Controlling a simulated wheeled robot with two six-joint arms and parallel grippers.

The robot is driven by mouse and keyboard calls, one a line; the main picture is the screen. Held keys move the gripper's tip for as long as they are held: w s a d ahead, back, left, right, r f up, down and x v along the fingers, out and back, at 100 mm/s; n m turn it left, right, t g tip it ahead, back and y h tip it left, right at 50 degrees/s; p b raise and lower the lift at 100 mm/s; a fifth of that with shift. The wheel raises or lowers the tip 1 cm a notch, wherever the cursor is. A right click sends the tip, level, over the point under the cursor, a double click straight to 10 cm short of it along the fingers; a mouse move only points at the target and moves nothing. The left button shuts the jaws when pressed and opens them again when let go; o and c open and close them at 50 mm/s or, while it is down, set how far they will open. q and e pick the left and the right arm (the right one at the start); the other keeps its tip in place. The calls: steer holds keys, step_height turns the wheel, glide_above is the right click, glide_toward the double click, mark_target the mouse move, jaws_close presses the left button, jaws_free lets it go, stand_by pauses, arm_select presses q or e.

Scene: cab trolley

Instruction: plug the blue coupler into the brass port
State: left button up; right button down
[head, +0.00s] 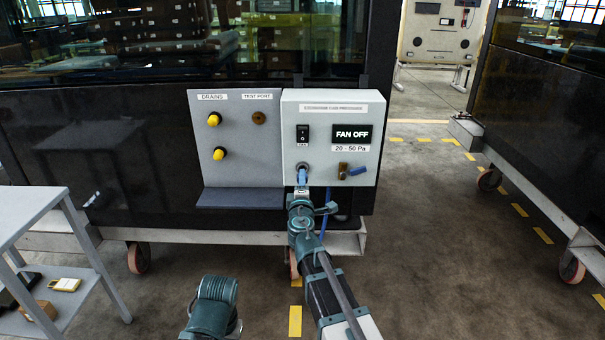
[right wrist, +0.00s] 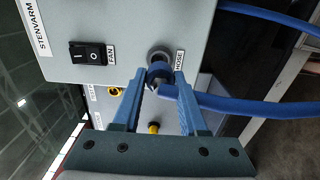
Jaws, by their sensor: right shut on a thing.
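The blue coupler (right wrist: 160,72) sits at the grey socket (right wrist: 160,54) labelled HOSE on the control box, with a blue hose leading off to the right. Whether it is fully seated there I cannot tell. My right gripper (right wrist: 160,83) is shut on the coupler, a finger on each side. In the head view my right gripper (head: 302,178) is at the box's lower left and mostly hides the coupler. The brass port (head: 259,118) is under the TEST PORT label on the grey panel, left of the box, with nothing in it.
The control box (head: 331,106) has a black switch (head: 303,134), a FAN OFF display (head: 353,134) and a brass valve with a blue handle (head: 357,171). Yellow drain caps (head: 214,119) stick out left of the port. A ledge (head: 240,199) juts below. A grey trolley (head: 30,207) stands at left.

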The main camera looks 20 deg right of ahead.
steer(key=shift+v, duration=1)
